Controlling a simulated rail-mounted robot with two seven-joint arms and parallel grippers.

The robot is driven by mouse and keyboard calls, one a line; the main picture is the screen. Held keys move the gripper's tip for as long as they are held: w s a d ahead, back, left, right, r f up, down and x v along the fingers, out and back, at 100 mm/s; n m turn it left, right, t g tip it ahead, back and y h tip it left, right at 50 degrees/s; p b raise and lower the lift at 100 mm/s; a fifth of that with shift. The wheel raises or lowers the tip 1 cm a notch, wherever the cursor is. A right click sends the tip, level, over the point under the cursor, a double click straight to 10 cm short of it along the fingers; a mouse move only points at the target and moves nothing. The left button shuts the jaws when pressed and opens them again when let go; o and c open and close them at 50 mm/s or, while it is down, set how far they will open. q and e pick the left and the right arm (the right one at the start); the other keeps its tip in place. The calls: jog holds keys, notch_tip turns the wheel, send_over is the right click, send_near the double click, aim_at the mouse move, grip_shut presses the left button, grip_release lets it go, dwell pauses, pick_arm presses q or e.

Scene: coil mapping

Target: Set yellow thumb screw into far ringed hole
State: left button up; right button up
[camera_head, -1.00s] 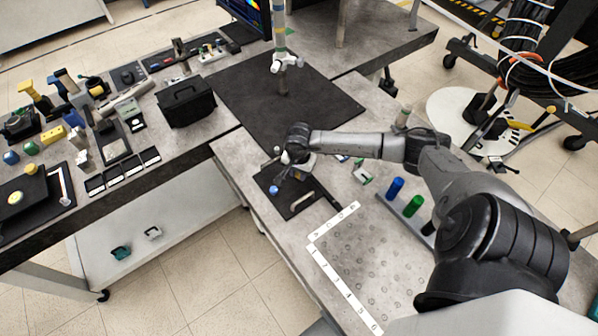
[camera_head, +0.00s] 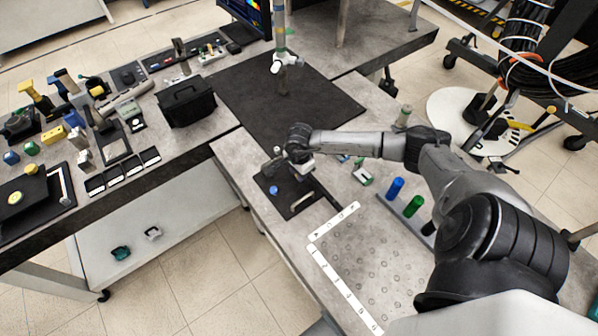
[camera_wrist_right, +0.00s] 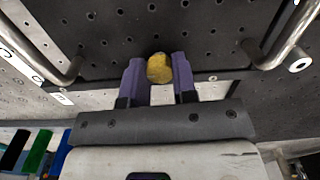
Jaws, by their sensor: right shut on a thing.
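The yellow thumb screw (camera_wrist_right: 159,68) shows in the right wrist view as a rounded yellow head between the two purple fingertips. My right gripper (camera_wrist_right: 159,78) is shut on it. Behind the screw is a dark plate (camera_wrist_right: 115,45) with many small holes and a metal handle on each side. The screw's lower end is hidden, and I cannot tell whether it touches the plate. In the head view the right wrist hangs over the dark plate (camera_head: 268,181) on the near bench. The screw cannot be made out there. I cannot clearly pick out a ringed hole. My left gripper is not in view.
A white lettered strip (camera_head: 335,280) edges a field of holes nearer me. Blue (camera_head: 395,188) and green (camera_head: 413,206) cylinders stand to the right. A black case (camera_head: 186,102) is on the left bench.

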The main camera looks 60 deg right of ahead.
jog(key=shift+f, duration=0.1)
jog(key=o, duration=1)
jog(key=shift+o, duration=0.2)
notch_tip(320, 180, up, 14)
jog(key=shift+p, duration=0.3)
